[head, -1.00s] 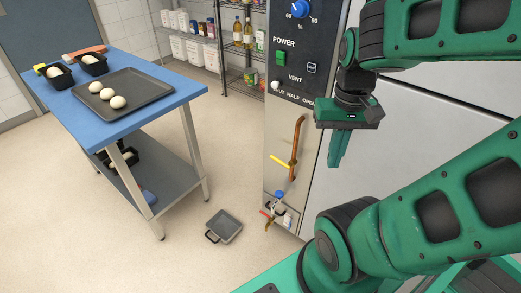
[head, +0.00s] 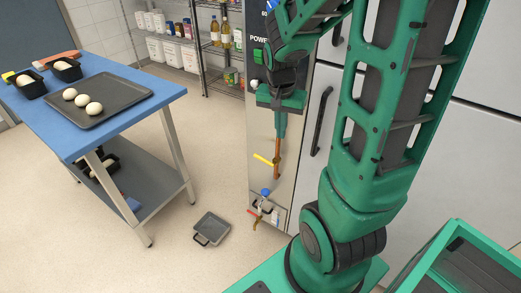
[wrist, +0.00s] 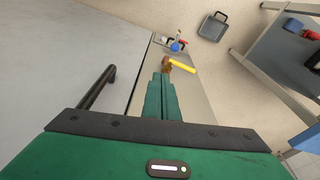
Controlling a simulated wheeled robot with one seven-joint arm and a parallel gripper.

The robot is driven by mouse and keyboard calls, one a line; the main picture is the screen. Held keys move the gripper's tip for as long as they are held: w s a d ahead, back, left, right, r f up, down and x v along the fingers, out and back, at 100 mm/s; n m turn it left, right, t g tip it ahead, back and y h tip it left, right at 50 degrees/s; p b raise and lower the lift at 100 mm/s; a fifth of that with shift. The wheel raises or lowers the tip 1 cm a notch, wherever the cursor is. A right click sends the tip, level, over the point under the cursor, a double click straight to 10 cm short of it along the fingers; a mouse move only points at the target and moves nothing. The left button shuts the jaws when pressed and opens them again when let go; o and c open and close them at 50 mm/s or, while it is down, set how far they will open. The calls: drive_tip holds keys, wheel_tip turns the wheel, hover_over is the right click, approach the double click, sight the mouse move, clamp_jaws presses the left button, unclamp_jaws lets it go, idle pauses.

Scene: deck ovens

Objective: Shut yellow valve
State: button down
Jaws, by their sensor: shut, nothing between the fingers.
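The yellow valve handle (head: 264,159) sits on a vertical copper pipe (head: 277,165) on the oven's front panel. It sticks out to the left, crosswise to the pipe and slightly slanted. In the wrist view the yellow handle (wrist: 183,67) lies just beyond my fingertips, pointing right. My gripper (head: 280,134) is shut and empty, fingers down, in front of the pipe and a little above the handle; it also shows in the wrist view (wrist: 161,80). The fingers hide the upper pipe. I cannot tell whether they touch it.
Below the valve are a blue knob (head: 265,192) and a red lever (head: 252,212). A black oven door handle (head: 321,122) stands to the right. A grey pan (head: 212,229) lies on the floor.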

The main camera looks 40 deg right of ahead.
sight(264, 160)
drive_tip(key=w+f+m, duration=0.1)
drive_tip(key=w+f, duration=0.2)
drive_tip(key=f, duration=0.2)
drive_tip(key=w+f+m, duration=0.1)
drive_tip(key=w+f, duration=0.3)
drive_tip(key=f, duration=0.2)
drive_tip(key=w+d+f+t, duration=0.1)
drive_tip(key=w+f, duration=0.3)
drive_tip(key=f, duration=0.2)
drive_tip(key=shift+w+m, duration=0.1)
drive_tip(key=shift+m, duration=0.3)
drive_tip(key=shift+d, duration=0.2)
